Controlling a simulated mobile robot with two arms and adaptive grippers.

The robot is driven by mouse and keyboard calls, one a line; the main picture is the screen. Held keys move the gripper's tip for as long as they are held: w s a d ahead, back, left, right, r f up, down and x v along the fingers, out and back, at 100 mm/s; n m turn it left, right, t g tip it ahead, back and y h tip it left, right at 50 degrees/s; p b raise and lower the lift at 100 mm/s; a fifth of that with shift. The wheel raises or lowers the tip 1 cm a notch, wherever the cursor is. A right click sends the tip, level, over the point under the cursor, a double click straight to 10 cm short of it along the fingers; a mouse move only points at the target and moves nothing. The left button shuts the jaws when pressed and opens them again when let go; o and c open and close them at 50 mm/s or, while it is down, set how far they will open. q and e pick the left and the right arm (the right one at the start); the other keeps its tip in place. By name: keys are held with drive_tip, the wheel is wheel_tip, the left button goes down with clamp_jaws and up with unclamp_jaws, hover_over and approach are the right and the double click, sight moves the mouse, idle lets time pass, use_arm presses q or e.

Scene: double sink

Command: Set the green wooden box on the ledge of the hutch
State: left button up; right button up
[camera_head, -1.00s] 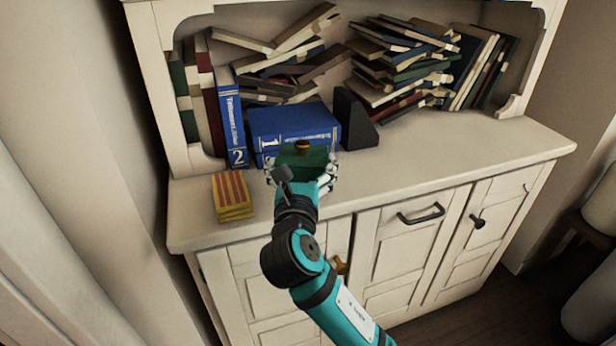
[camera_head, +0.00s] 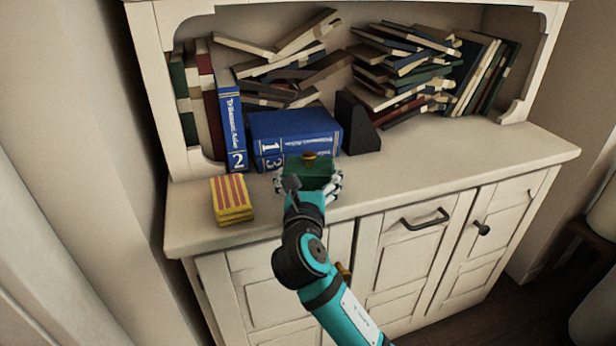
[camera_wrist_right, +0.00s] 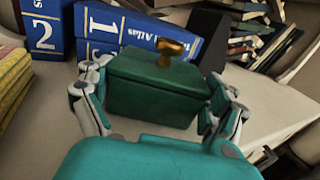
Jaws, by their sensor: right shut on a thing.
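The green wooden box (camera_head: 308,174) has a brass-coloured knob on its lid. It is between the fingers of my right gripper (camera_head: 311,184), over the front part of the hutch ledge (camera_head: 420,164). In the right wrist view the green box (camera_wrist_right: 157,88) sits upright between the two fingers of the right gripper (camera_wrist_right: 158,105), which is shut on its sides. Whether the underside of the box touches the ledge is hidden. My left gripper is not in view.
Blue volumes (camera_head: 295,132) lie just behind the box, and a blue book (camera_head: 231,120) stands to their left. A black bookend (camera_head: 357,124) is behind right. A yellow and red stack (camera_head: 232,200) is at left. The ledge is clear to the right.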

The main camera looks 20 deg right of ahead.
drive_tip(key=o, duration=1)
drive_tip(key=shift+c, duration=0.2)
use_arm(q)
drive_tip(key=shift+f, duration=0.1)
use_arm(e)
drive_tip(key=shift+s+a, duration=0.15)
drive_tip(key=shift+s, duration=0.1)
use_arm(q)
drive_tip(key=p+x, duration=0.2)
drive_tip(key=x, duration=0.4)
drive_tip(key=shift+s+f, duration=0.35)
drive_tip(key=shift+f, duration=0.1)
use_arm(e)
drive_tip(key=v, duration=1.1)
drive_tip(key=shift+s, duration=0.25)
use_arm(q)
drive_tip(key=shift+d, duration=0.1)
